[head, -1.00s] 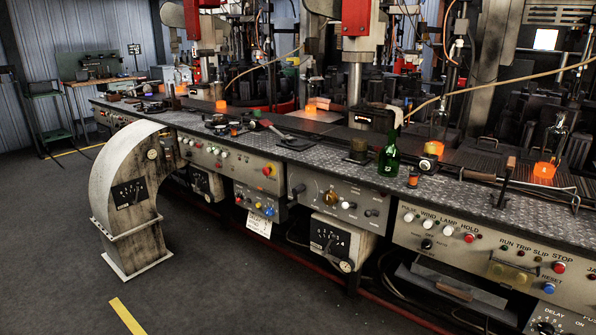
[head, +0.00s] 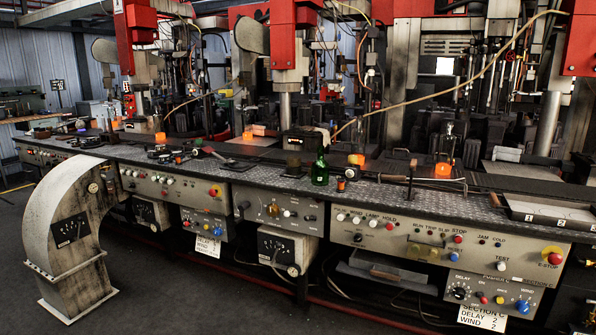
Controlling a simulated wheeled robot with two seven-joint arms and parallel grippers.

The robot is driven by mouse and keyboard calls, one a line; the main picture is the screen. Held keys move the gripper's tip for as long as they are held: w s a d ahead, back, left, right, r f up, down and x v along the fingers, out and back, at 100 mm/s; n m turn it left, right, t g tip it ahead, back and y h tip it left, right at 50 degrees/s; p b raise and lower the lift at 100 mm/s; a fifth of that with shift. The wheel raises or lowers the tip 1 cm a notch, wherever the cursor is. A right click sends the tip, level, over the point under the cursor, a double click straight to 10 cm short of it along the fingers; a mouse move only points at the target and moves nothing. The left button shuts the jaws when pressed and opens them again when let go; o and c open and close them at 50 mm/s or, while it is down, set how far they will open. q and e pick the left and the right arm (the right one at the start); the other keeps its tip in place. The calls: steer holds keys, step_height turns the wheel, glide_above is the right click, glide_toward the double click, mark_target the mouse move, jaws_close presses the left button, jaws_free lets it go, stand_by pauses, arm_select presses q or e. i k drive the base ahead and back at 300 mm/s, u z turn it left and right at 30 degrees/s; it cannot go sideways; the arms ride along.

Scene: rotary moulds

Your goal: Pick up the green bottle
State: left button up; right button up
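The green bottle (head: 320,170) stands upright on the metal ledge of the machine bench (head: 250,182), right of the middle of the head view. A small dark pot with an orange top (head: 341,184) stands just right of it. A dark block-like part is behind it. Neither of my grippers shows in the head view.
Glowing orange pieces (head: 443,169) sit along the bench. A lever (head: 412,180) stands up right of the bottle. A curved grey duct (head: 70,235) rises from the floor at left. The dark floor (head: 200,300) before the bench is mostly clear.

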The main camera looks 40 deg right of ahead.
mark_target(319, 169)
steer(key=z, duration=0.25)
steer(key=i, duration=1.6)
steer(key=z, duration=0.75)
